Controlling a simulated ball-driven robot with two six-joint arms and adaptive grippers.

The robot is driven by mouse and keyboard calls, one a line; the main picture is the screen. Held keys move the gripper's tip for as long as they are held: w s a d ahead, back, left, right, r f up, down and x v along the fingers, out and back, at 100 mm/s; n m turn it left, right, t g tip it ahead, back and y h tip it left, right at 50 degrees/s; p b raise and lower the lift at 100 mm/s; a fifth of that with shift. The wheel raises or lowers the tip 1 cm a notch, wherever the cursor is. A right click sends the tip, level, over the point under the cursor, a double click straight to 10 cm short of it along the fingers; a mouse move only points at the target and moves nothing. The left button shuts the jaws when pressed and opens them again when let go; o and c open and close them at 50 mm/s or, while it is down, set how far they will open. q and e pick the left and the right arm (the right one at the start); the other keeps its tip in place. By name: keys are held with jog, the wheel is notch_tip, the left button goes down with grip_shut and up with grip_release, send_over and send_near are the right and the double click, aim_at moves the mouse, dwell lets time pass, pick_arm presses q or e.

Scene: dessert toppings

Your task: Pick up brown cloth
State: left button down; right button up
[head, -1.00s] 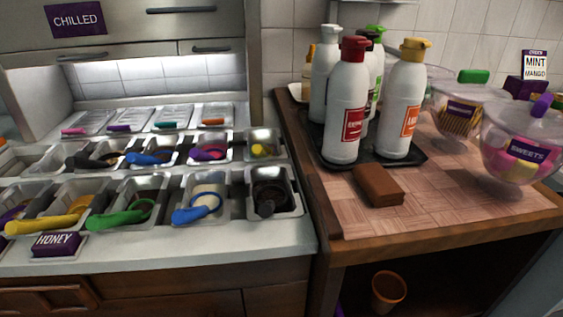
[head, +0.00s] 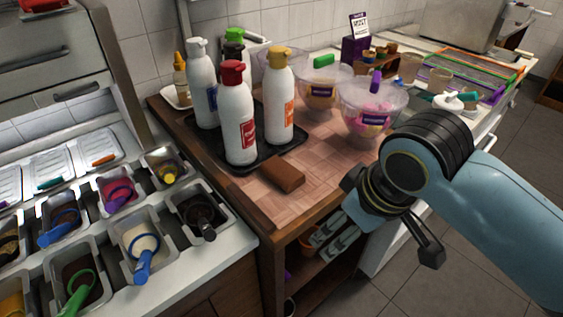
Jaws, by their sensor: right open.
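The brown cloth (head: 282,174) is a small folded block lying flat on the wooden counter (head: 285,208), near its front edge and in front of the black bottle tray. My right gripper (head: 393,218) is to the right of the cloth, beyond the counter's front edge, with clear space between them. It is open, and I see nothing in it. My left gripper is not in view.
Several white sauce bottles, one a red-capped bottle (head: 236,115), stand on the black tray (head: 216,148) behind the cloth. A clear sweets bowl (head: 357,128) stands to the right. Topping tubs with scoops, such as the white-filled tub (head: 138,238), fill the left counter.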

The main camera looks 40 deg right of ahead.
jog(key=y, duration=0.1)
send_near(289, 174)
jog(key=shift+t, duration=0.3)
jog(key=x, duration=0.9)
jog(key=shift+f, duration=0.45)
jog(key=shift+s, duration=0.1)
jog(key=c, duration=1.2)
jog(key=shift+r, duration=0.1)
